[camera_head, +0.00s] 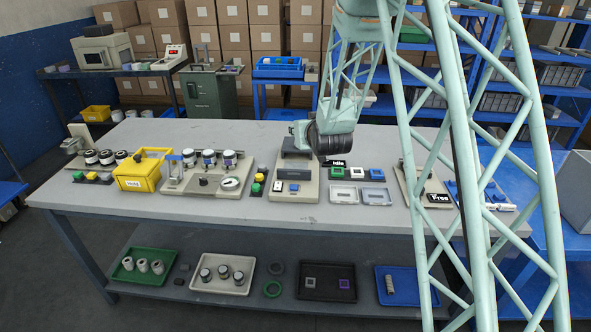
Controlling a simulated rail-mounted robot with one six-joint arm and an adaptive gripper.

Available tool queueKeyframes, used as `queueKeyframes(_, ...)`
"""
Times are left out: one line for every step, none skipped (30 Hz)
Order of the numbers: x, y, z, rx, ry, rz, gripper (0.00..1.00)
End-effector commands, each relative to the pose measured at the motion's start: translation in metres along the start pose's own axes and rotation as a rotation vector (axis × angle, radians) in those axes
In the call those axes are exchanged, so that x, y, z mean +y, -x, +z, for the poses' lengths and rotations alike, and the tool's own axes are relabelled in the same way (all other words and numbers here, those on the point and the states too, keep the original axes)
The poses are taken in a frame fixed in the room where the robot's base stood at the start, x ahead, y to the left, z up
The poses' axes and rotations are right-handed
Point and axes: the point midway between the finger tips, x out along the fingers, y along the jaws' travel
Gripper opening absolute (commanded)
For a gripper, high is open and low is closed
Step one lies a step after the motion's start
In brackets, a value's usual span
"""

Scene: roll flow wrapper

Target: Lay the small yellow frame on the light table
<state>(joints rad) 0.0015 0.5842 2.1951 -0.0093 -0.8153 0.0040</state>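A grey device (295,190) with a small dark display stands at mid-table. I cannot tell whether it is the light table. My arm reaches down from the upper right and its dark wrist (335,142) hangs over the rear of the table, right of this device. My gripper's fingers cannot be made out, so its opening and contents are unclear.
A yellow bin (142,172) and a fixture with several jars (205,182) stand to the left. Green and blue pieces and clear trays (344,194) lie right of centre. A black tray (325,290) on the lower shelf holds grey and purple square frames.

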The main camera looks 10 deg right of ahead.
Motion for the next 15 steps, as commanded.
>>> queueKeyframes(0.000,-0.002,-0.002,0.001,0.001,-0.004,0.21)
queueKeyframes(-0.001,-0.003,-0.004,0.000,0.003,-0.007,0.21)
queueKeyframes(-0.002,-0.005,-0.006,0.001,0.007,-0.014,0.21)
queueKeyframes(-0.002,-0.007,-0.009,0.002,0.009,-0.019,0.21)
queueKeyframes(-0.003,-0.009,-0.011,0.002,0.012,-0.026,0.21)
queueKeyframes(-0.005,-0.013,-0.014,0.002,0.016,-0.036,0.21)
queueKeyframes(-0.006,-0.015,-0.017,0.002,0.019,-0.044,0.21)
queueKeyframes(-0.007,-0.018,-0.020,0.002,0.023,-0.053,0.21)
queueKeyframes(-0.009,-0.022,-0.024,0.002,0.030,-0.066,0.21)
queueKeyframes(-0.010,-0.025,-0.027,0.002,0.033,-0.076,0.21)
queueKeyframes(-0.012,-0.028,-0.030,0.002,0.038,-0.087,0.21)
queueKeyframes(-0.013,-0.032,-0.034,0.002,0.045,-0.102,0.21)
queueKeyframes(-0.015,-0.035,-0.038,0.003,0.049,-0.114,0.21)
queueKeyframes(-0.016,-0.038,-0.042,0.003,0.054,-0.125,0.21)
queueKeyframes(-0.019,-0.042,-0.045,0.002,0.060,-0.141,0.21)
